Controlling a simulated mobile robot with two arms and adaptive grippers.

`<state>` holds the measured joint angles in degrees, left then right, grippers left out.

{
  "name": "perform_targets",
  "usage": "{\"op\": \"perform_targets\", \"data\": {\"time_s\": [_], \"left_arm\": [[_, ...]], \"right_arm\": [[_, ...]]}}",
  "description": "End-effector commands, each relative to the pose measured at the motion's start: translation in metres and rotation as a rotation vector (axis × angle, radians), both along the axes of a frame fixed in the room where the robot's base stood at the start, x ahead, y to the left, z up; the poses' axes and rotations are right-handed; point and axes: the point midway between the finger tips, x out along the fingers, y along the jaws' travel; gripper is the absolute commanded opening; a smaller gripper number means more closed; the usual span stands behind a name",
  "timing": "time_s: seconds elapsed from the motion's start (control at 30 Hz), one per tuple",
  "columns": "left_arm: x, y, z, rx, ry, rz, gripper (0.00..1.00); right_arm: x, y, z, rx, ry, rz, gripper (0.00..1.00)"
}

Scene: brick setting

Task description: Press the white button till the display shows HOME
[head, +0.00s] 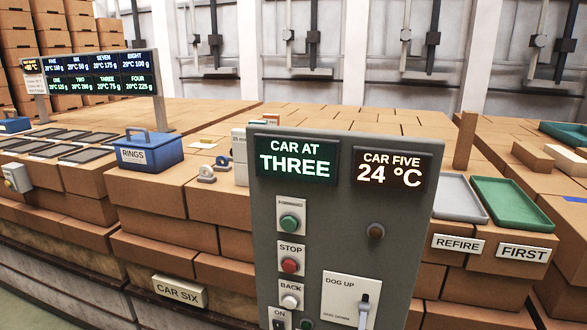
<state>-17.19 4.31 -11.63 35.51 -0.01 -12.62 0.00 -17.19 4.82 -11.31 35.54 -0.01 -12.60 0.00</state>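The white button (289,301) sits on the grey control panel (345,225), under the label BACK. The display (297,165) at the panel's top left reads CAR AT THREE in pale green letters. Neither of my grippers is in the head view. Nothing is seen touching the white button.
A green button (289,223) and a red button (289,265) marked STOP sit above the white one. A lever (365,304) marked DOG UP is to the right. A second display (390,170) reads CAR FIVE 24 °C. Brick stacks stand behind the panel.

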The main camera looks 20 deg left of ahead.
Motion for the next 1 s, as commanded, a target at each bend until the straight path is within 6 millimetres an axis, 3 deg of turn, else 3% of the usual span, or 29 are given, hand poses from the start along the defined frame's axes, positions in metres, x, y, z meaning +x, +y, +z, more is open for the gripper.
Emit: {"op": "perform_targets", "data": {"time_s": [0.33, 0.5, 0.6, 1.0], "left_arm": [[0.0001, 0.0036, 0.0001, 0.004, 0.000, 0.000, 0.40], [0.0002, 0.0048, 0.0001, 0.006, 0.000, 0.003, 0.12], [0.0003, 0.0050, 0.0001, 0.006, 0.000, 0.003, 0.00], [0.0005, 0.0050, 0.0001, 0.006, 0.000, 0.003, 0.00]], "right_arm": [[-0.0002, 0.0045, 0.0000, 0.005, 0.000, 0.000, 0.00], [-0.0002, 0.0077, -0.0001, 0.009, 0.001, 0.001, 0.00], [-0.0003, 0.0079, -0.0001, 0.009, 0.001, 0.001, 0.00], [-0.0004, 0.0069, -0.0001, 0.008, 0.001, 0.002, 0.00]]}}
